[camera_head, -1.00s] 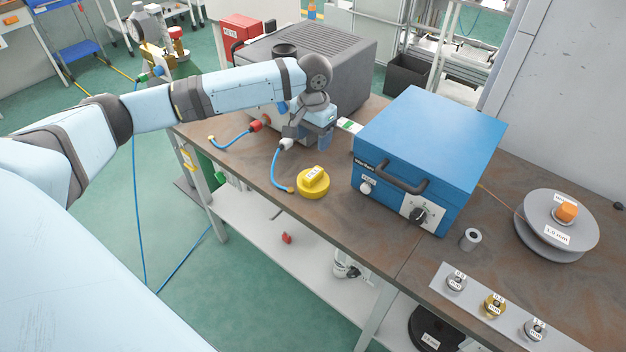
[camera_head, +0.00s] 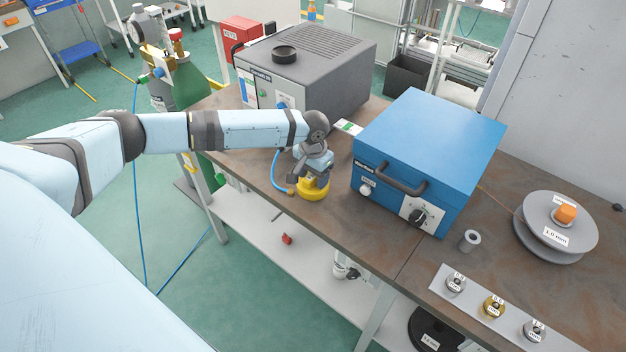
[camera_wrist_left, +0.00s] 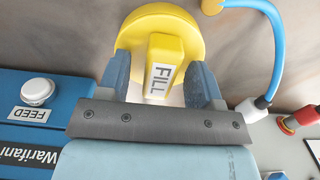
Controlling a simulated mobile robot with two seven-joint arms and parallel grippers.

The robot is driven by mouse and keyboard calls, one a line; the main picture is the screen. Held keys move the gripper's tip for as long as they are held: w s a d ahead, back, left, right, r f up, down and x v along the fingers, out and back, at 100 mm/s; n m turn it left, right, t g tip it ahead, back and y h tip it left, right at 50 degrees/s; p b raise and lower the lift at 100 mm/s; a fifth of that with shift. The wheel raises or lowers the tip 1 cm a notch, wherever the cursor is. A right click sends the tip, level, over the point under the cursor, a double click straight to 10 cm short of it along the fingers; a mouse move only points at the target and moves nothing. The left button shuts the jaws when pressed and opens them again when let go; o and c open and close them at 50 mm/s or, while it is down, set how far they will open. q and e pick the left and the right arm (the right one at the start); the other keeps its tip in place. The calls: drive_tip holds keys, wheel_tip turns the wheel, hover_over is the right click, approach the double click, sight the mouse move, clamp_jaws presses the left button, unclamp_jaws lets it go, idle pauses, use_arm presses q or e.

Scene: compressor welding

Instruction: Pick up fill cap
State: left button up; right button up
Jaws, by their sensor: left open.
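The yellow fill cap (camera_head: 313,190) lies on the brown workbench, left of the blue welding box. In the left wrist view the cap (camera_wrist_left: 183,25) is a round disc with a raised grip bar labelled FILL. My left gripper (camera_head: 311,176) is right above the cap and hides part of it in the head view. In the left wrist view the open fingers of my left gripper (camera_wrist_left: 160,75) stand on either side of the grip bar, with a gap visible beside it. My right gripper is not in view.
The blue welding box (camera_head: 430,145) stands close to the right of the cap. A grey unit (camera_head: 325,60) with a black ring on top stands behind. A blue hose (camera_head: 276,170) runs beside the cap. A wire spool (camera_head: 556,225) is at the far right.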

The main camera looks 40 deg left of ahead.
use_arm(q)
drive_tip(key=c, duration=1)
wheel_tip(320, 180, up, 20)
